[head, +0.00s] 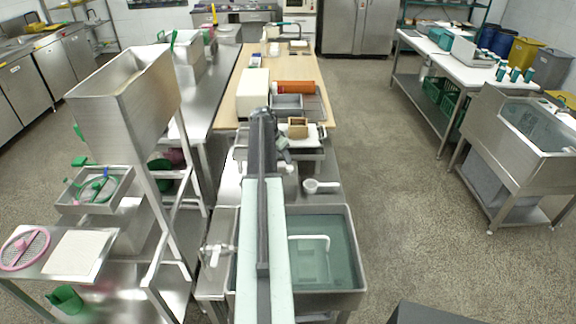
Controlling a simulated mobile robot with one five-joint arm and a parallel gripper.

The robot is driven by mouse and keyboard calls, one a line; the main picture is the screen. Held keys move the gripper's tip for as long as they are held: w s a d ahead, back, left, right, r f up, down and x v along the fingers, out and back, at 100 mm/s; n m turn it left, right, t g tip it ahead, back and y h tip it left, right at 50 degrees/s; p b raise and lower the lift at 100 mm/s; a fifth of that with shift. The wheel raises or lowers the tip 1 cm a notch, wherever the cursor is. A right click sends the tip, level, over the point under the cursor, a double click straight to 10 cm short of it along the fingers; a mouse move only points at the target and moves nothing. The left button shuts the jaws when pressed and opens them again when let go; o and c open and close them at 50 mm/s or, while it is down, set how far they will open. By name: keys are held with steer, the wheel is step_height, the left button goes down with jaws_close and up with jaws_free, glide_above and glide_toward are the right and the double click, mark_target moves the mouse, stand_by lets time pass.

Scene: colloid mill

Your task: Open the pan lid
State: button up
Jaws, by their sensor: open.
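My arm reaches forward from the bottom middle, and its small gripper (284,154) is at the far end, beside a wooden box. The jaws are open and show no object between them. A white round pan-like vessel with a handle (320,186) sits on the steel counter, just behind the sink and to the right of my arm. It is apart from my gripper. I cannot tell whether it has a lid. My arm hides part of the counter.
The wooden box (298,127) stands on a white-topped stand. A steel tray (287,102) and an orange cylinder (294,87) lie behind it. A water-filled sink (340,219) is nearer. Steel hopper frames (128,100) stand left. The floor at right (400,190) is clear.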

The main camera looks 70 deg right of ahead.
mark_target(290, 168)
steer(key=b+x, duration=0.4)
steer(key=x, duration=0.1)
steer(key=b+x, duration=0.2)
steer(key=shift+s+d+f+b, duration=0.1)
steer(key=shift+s+d+b, duration=0.15)
steer(key=shift+s+b, duration=0.15)
steer(key=shift+s+d+f+b, duration=0.1)
steer(key=shift+d+f+b, duration=0.1)
steer(key=shift+f+b, duration=0.15)
steer(key=shift+r, duration=0.1)
jaws_close()
steer(key=shift+s+a, duration=0.1)
stand_by(0.5)
